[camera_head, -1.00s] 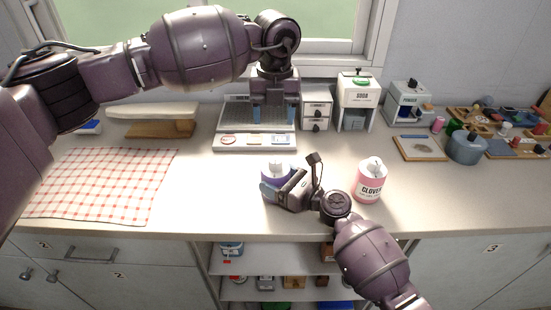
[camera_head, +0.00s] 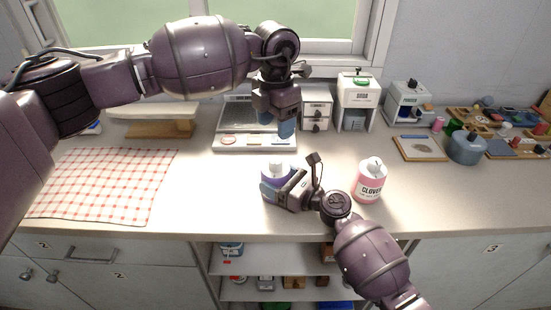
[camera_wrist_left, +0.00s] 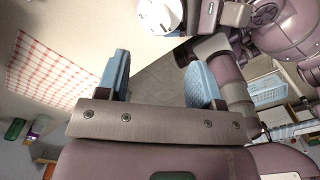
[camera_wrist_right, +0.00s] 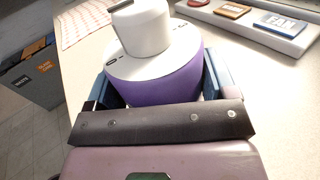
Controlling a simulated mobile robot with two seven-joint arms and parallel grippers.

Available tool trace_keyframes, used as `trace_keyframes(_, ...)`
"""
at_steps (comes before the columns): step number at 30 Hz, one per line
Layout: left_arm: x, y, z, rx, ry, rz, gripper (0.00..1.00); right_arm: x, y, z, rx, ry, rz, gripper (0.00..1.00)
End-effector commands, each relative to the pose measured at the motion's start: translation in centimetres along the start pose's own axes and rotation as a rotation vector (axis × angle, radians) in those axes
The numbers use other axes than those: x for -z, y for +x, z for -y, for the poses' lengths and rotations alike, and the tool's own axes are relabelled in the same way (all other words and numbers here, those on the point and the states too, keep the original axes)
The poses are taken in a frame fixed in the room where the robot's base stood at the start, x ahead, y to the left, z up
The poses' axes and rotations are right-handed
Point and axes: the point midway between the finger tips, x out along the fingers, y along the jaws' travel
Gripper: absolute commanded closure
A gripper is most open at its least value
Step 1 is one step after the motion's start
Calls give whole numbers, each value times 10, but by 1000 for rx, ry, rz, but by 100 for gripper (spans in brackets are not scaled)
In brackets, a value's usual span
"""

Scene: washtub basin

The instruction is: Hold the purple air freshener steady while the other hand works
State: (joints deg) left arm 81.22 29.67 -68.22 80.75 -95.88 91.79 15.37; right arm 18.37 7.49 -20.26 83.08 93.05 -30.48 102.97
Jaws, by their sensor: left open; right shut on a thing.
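The purple air freshener (camera_wrist_right: 168,83) has a white top and stands upright on the counter in the right wrist view. In the head view the air freshener (camera_head: 272,175) is partly hidden by my right gripper (camera_head: 283,187). That gripper is shut on it, one blue finger on each side. My left gripper (camera_head: 276,128) is open and empty, above the counter behind the air freshener, near the grey panel device. In the left wrist view its two blue fingers (camera_wrist_left: 160,85) are apart, and the white top of the air freshener (camera_wrist_left: 160,15) shows at the upper edge.
A pink bottle marked CLOVER (camera_head: 370,182) stands right of my right gripper. The grey panel device (camera_head: 232,140) lies behind. A checked cloth (camera_head: 105,185) covers the left counter. A white dispenser (camera_head: 357,95) and a blue-grey pot (camera_head: 466,148) stand further right.

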Motion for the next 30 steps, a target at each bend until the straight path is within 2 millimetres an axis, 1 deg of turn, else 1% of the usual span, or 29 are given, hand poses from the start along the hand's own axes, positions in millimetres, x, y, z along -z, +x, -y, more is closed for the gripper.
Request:
trace_keyframes(1,1,9,0,3,-1,-3,40,0,0,0,0,1,0,53)
trace_keyframes(9,1,56,0,3,-3,-4,40,0,0,0,-1,1,0,53)
trace_keyframes(15,1,86,0,2,-3,-3,40,0,0,0,-1,1,0,53)
trace_keyframes(21,1,103,0,1,-3,-3,40,0,0,0,-1,1,0,53)
trace_keyframes(30,0,106,0,0,-3,-1,40,0,0,0,-1,1,0,53)
